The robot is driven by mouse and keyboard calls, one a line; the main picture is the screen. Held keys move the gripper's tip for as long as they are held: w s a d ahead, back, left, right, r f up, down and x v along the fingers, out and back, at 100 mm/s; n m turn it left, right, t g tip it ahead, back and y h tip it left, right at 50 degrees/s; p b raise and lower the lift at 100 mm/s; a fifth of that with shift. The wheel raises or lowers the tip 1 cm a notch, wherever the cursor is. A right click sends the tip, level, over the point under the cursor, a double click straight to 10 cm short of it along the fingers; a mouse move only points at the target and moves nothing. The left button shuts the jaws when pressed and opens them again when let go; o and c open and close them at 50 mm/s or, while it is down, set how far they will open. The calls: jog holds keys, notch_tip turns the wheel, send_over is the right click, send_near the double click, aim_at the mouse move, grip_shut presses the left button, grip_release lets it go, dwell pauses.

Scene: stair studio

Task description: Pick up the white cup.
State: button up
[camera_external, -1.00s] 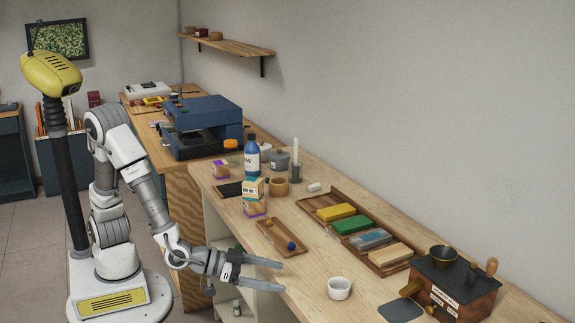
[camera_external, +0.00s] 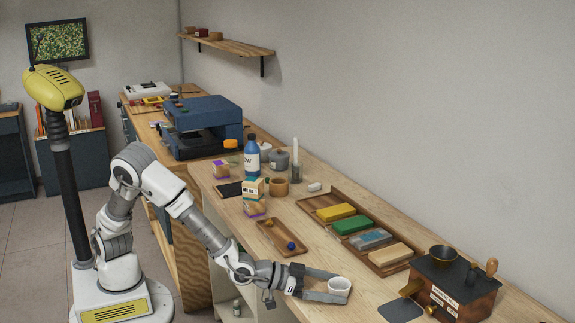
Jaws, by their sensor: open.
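The white cup (camera_external: 340,285) is a small, upright, round cup near the front edge of the wooden counter. My gripper (camera_external: 334,286) is open and level, reaching in from the left. Its two fingers extend toward the cup, one at the far side and one at the near side, with the cup at their tips. I cannot tell whether either finger touches it. The cup appears to stand on the counter, and the near finger hides a little of its lower left.
A dark mat (camera_external: 400,310) and a wooden grinder box (camera_external: 453,285) stand to the right. Behind lies a wooden tray (camera_external: 318,204) with coloured blocks. A small tray with a blue ball (camera_external: 291,245) is up-left. Bare counter surrounds the cup's far side.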

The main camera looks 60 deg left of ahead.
jog(key=shift+x, duration=1)
jog(key=c, duration=1.4)
